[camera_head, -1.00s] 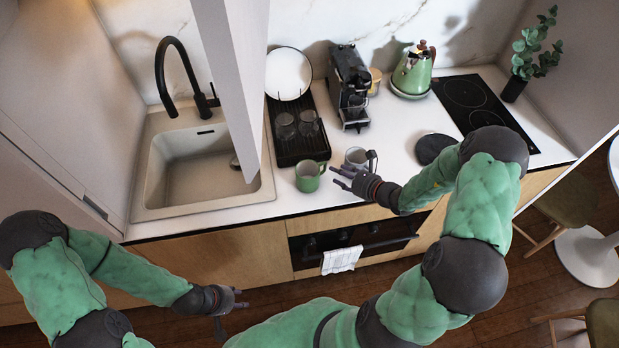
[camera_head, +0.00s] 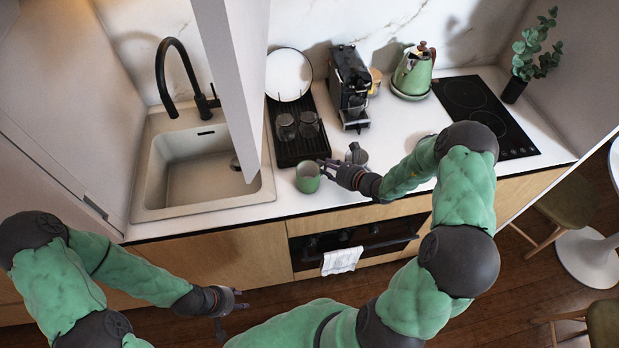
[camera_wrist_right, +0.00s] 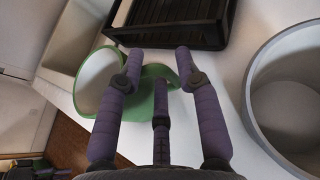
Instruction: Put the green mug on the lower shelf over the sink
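The green mug (camera_head: 307,180) stands upright on the counter, right of the sink (camera_head: 190,172). In the right wrist view the mug (camera_wrist_right: 92,88) shows at the left, its handle between my fingers. My right gripper (camera_head: 328,168) is open at the mug's handle side; its right wrist view (camera_wrist_right: 158,62) shows the fingers apart, with no clear grip on the handle. My left gripper (camera_head: 238,302) is open and empty in front of the lower cabinets. I cannot make out the lower shelf over the sink; a white upright panel (camera_head: 236,80) stands there.
A grey mug (camera_wrist_right: 262,95) stands just right of my right gripper. A black drying rack (camera_head: 290,153) with glasses and a plate is behind the green mug. The coffee machine (camera_head: 348,85) and green kettle (camera_head: 412,75) stand farther right. A black faucet (camera_head: 165,75) rises behind the sink.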

